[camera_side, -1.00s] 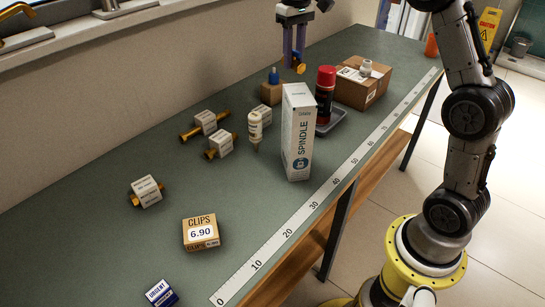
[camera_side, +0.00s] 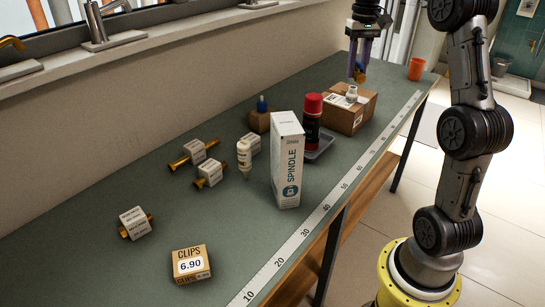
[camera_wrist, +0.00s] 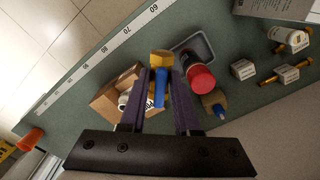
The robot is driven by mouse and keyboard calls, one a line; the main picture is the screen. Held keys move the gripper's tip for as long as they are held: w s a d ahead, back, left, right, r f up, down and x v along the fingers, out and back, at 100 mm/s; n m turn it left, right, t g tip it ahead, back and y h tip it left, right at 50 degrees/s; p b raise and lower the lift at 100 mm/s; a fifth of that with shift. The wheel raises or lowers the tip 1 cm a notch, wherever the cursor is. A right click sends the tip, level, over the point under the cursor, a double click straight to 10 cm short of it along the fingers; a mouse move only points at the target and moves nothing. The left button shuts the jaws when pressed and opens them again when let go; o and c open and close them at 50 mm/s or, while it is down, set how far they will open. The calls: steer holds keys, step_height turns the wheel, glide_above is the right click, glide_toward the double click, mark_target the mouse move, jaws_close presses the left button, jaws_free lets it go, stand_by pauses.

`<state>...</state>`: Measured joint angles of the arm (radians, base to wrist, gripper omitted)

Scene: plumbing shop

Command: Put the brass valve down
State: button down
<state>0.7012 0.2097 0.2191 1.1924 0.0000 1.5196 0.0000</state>
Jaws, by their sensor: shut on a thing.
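My gripper (camera_side: 361,72) is shut on the brass valve (camera_side: 359,76) and holds it in the air beyond the white fitting and the cardboard box (camera_side: 344,117). In the wrist view the brass valve (camera_wrist: 161,58) shows a golden hex end, and a blue part (camera_wrist: 160,88) lies between my gripper's fingers (camera_wrist: 164,75). The side view hides most of the valve behind the fingers. I cannot tell its exact height above the bench (camera_side: 100,190).
A white fitting (camera_side: 351,93) stands on the cardboard box. A red-capped can (camera_side: 312,120) stands in a grey tray (camera_side: 322,147), near the tall SPINDLE box (camera_side: 287,165). An orange cup (camera_side: 416,69) stands at the far end. Several tagged brass parts lie nearer, beside a CLIPS box (camera_side: 191,265).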

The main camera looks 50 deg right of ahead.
steer(key=shift+w+a+r, duration=0.1)
steer(key=shift+w+r, duration=0.1)
steer(key=shift+r, duration=0.45)
steer(key=shift+w+a+r, duration=0.1)
steer(key=shift+w+r, duration=0.05)
steer(key=shift+r, duration=0.45)
steer(key=w+a+n, duration=0.4)
steer(key=w+a, duration=0.4)
steer(key=w, duration=0.1)
steer(key=n, duration=0.4)
glide_above(262, 164)
step_height(262, 164, down, 22)
steer(key=shift+f, duration=2.75)
steer(key=shift+f, duration=0.1)
steer(key=c, duration=0.6)
jaws_free()
